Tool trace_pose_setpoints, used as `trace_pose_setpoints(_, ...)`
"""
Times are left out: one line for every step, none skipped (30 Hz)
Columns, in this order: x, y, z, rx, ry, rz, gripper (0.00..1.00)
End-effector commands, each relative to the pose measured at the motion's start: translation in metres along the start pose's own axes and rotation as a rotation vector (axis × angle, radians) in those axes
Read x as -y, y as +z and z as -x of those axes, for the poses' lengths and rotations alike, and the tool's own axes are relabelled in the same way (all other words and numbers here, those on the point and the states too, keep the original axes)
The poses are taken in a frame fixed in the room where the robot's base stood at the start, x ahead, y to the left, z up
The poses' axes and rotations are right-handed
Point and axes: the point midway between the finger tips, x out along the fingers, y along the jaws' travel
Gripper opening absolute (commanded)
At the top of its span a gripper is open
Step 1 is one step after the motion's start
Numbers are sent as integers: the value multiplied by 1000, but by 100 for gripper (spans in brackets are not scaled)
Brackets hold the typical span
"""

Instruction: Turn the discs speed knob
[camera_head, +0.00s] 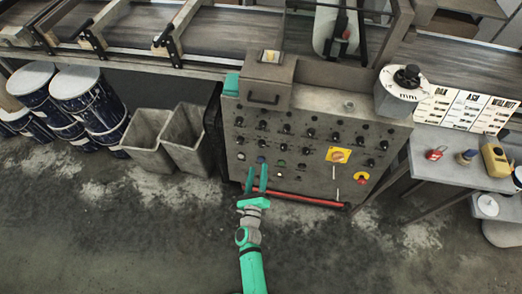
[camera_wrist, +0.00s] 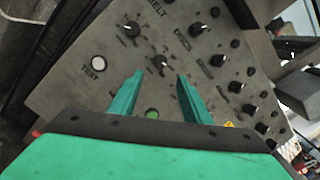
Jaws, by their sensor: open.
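The grey control panel (camera_head: 300,165) bears several black knobs in rows. In the wrist view, a label that looks like DISCS lies beside a black knob with a white pointer (camera_wrist: 199,29), beyond my right fingertip. I take this as the discs speed knob; I cannot pick it out in the head view. My gripper (camera_head: 257,168) is open and empty, in front of the lower left part of the panel. In the wrist view my gripper (camera_wrist: 160,78) has its fingers either side of another black knob (camera_wrist: 160,63). I cannot tell whether they touch the panel.
A white button (camera_wrist: 98,63) marked TEST and a green button (camera_wrist: 152,113) are close by. A yellow switch plate (camera_head: 338,156) and a red bar (camera_head: 295,198) are on the panel. Grey bins (camera_head: 187,138) stand left, a table (camera_head: 430,160) right. The front floor is clear.

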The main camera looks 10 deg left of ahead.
Motion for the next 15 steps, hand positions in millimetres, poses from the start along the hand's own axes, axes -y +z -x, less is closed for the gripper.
trace_pose_setpoints(0, 1, -5, 1, -1, -1, 44)
trace_pose_setpoints(1, 1, -8, 2, -2, -1, 44)
trace_pose_setpoints(1, 1, -12, 2, -2, 0, 44)
trace_pose_setpoints(1, 1, -17, 1, -2, 1, 44)
trace_pose_setpoints(1, 1, -22, 2, -2, 1, 44)
trace_pose_setpoints(1, 2, -28, 2, -3, 1, 44)
trace_pose_setpoints(1, 2, -34, 3, -2, 2, 44)
trace_pose_setpoints(1, 2, -40, 3, -2, 2, 44)
trace_pose_setpoints(1, 2, -47, 2, -2, 2, 44)
trace_pose_setpoints(1, 2, -52, 3, -2, 1, 44)
trace_pose_setpoints(0, 2, -58, 2, -1, 2, 44)
trace_pose_setpoints(1, 2, -64, 3, -1, 3, 44)
trace_pose_setpoints(1, 2, -69, 2, -2, 3, 44)
trace_pose_setpoints(1, 1, -74, 2, -2, 3, 44)
trace_pose_setpoints(1, 2, -80, 2, -2, 2, 44)
